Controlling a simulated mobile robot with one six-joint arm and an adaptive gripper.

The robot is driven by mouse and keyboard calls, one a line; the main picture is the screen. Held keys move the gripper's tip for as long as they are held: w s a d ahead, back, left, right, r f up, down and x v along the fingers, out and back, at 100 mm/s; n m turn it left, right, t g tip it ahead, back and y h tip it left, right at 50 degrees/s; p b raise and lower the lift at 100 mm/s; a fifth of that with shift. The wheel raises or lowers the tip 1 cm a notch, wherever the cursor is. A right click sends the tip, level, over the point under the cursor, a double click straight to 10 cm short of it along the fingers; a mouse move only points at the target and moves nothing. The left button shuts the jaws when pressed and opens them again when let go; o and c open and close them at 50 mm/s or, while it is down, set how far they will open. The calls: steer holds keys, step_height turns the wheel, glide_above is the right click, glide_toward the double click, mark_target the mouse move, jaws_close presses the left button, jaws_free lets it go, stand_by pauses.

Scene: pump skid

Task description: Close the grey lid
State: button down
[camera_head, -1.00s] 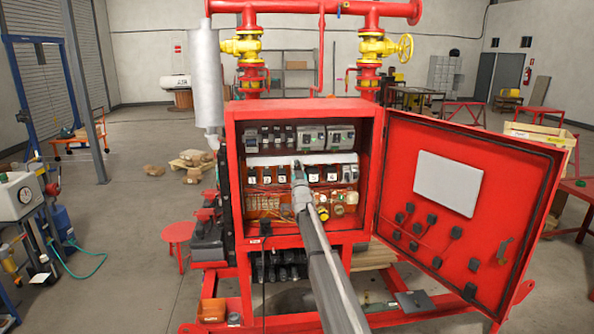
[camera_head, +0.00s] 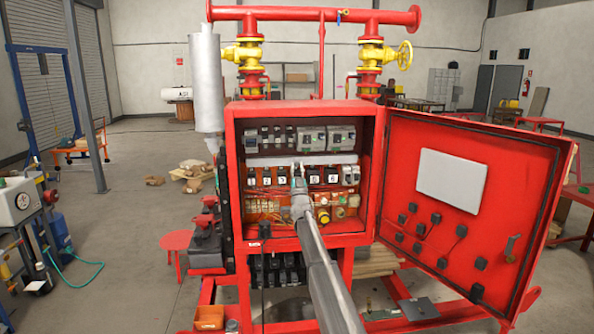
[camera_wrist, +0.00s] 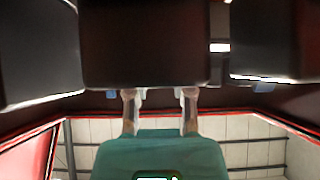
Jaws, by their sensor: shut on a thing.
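A long pale grey strip (camera_head: 320,159), which may be the grey lid, runs across the open red cabinet (camera_head: 232,180) between two rows of devices. I cannot tell its hinge or how far it stands open. My gripper (camera_head: 298,172) is inside the cabinet, just below the middle of the strip, at the row of numbered black devices (camera_head: 315,175). In the wrist view my two fingers (camera_wrist: 160,98) reach up to the lower edge of a large dark block (camera_wrist: 145,45). Their tips are hidden there, so what they hold is not clear.
The red cabinet door (camera_head: 470,210) stands wide open to the right. More dark blocks flank my fingers closely in the wrist view, at left (camera_wrist: 38,55) and right (camera_wrist: 270,40). Yellow valves (camera_head: 371,54) and red pipes stand above the cabinet.

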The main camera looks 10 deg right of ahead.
steer(key=c, duration=0.5)
jaws_free()
steer(key=shift+s+r+p, duration=0.1)
steer(key=shift+r+p, duration=0.1)
steer(key=shift+p, duration=0.25)
steer(key=shift+s+r+g+p, duration=0.2)
steer(key=shift+r+g+p, duration=0.1)
steer(key=shift+g+p, duration=0.55)
steer(key=g+p, duration=0.1)
steer(key=p, duration=0.1)
steer(key=r+g+p, duration=0.1)
steer(key=g+p, duration=0.1)
steer(key=p, duration=0.1)
steer(key=shift+s, duration=0.3)
steer(key=shift+g+p, duration=0.25)
steer(key=shift+p, duration=0.4)
steer(key=b+v, duration=0.5)
steer(key=v, duration=0.9)
